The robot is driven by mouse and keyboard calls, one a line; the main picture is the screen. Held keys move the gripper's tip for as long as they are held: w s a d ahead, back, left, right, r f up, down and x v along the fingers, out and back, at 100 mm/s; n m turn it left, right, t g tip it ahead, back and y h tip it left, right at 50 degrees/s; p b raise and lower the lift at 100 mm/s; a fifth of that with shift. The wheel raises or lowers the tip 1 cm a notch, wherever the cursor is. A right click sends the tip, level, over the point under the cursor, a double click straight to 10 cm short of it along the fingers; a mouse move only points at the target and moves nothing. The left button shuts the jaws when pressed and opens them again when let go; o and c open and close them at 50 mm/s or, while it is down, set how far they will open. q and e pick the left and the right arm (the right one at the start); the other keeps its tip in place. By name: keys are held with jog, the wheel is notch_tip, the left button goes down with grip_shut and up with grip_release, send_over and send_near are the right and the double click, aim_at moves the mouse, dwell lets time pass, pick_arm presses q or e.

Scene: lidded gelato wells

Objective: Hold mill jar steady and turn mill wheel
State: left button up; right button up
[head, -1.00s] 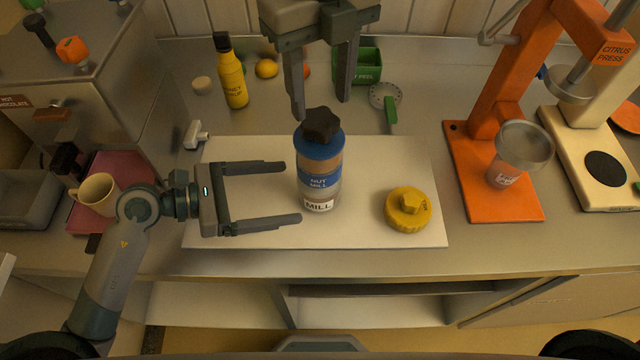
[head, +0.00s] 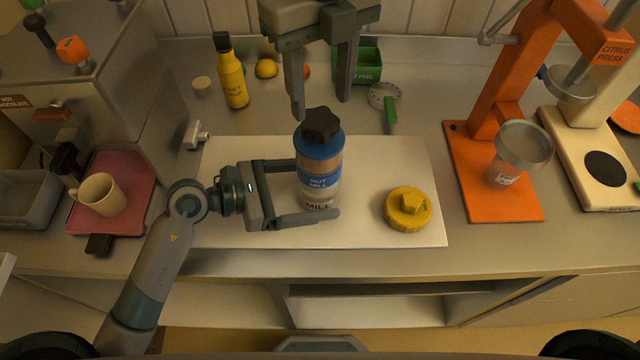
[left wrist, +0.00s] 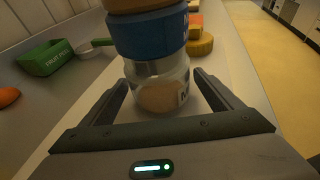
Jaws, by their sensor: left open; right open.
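The nut mill (head: 318,180) stands upright on the white board, with a clear jar below, a blue band and cap, and a black star-shaped wheel (head: 320,125) on top. My left gripper (head: 322,190) is open, its fingers on either side of the jar's lower part. In the left wrist view the jar (left wrist: 160,88) stands between the two open fingers (left wrist: 165,90), with a gap visible beside the right finger. My right gripper (head: 322,108) is open and points down from above, behind the wheel and close to it. The wheel is out of the left wrist view.
A yellow lid (head: 408,210) lies on the white board (head: 385,165) right of the mill. A yellow syrup bottle (head: 232,80), green peel bin (head: 360,66) and green-handled strainer (head: 388,105) are behind. The orange citrus press (head: 480,185) stands right; a mug (head: 103,196) is left.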

pick_arm(q)
jog(key=c, duration=1.2)
jog(key=shift+f, duration=0.15)
jog(key=o, duration=0.4)
jog(key=c, duration=0.4)
